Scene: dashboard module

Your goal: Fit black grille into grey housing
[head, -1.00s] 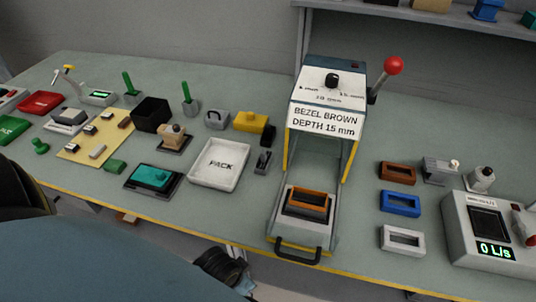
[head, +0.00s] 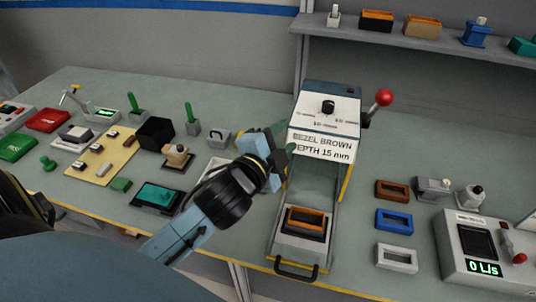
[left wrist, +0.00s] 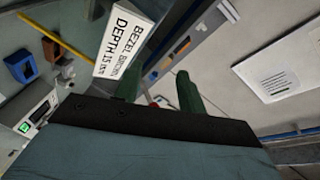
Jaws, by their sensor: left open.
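A block with an orange-brown frame around a dark middle (head: 306,222) sits in the tray of the press (head: 325,110). I cannot tell for sure whether its dark middle is the black grille or its lower body the grey housing. My left gripper (head: 277,146) is open, in front of the press's left side by the sign reading "BEZEL BROWN DEPTH 15 mm" (head: 321,146). In the left wrist view, its two dark green fingers (left wrist: 160,92) stand apart, with the sign (left wrist: 120,38) beyond them. My right gripper is not in view.
The press has a red-knobbed lever (head: 384,97) and a black tray handle (head: 297,270). Brown (head: 391,190), blue (head: 394,221) and white (head: 397,257) frames lie to its right. A grey meter (head: 485,250) reads "0 L/s". My left arm partly hides the white tray (head: 217,167).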

